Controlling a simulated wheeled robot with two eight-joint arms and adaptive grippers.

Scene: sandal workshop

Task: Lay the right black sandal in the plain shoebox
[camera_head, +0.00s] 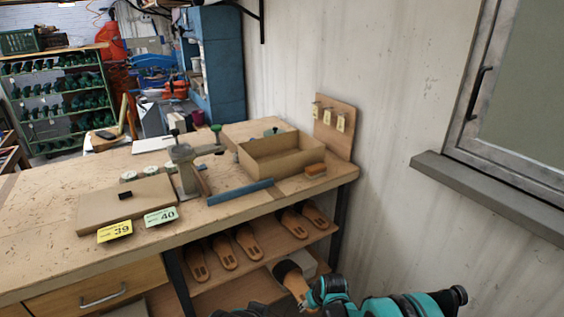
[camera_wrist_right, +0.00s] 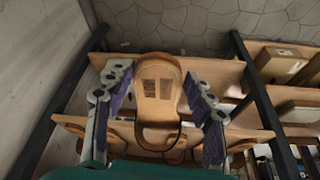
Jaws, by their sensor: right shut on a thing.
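The plain shoebox (camera_head: 262,170) is an open, empty-looking brown box on the workbench, near its right end. My right gripper (camera_head: 312,297) is low in front of the bench, below and apart from the box. It is shut on a tan-soled sandal with a black strap (camera_head: 291,276), partly hidden by the gripper and frame edge. In the right wrist view the sandal (camera_wrist_right: 158,92) sits between the two fingers, its sole showing and the dark strap looping at the lower end. I cannot tell from its shape whether it is the right one. My left gripper is not in view.
The workbench (camera_head: 50,215) carries a flat brown board (camera_head: 100,210), yellow and green number tags, a clamp-like tool (camera_head: 187,170), a blue strip (camera_head: 240,192) and a brush (camera_head: 316,170). Several sandals lie on the shelf (camera_head: 262,255) below. A pegboard (camera_head: 335,125) stands behind the box.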

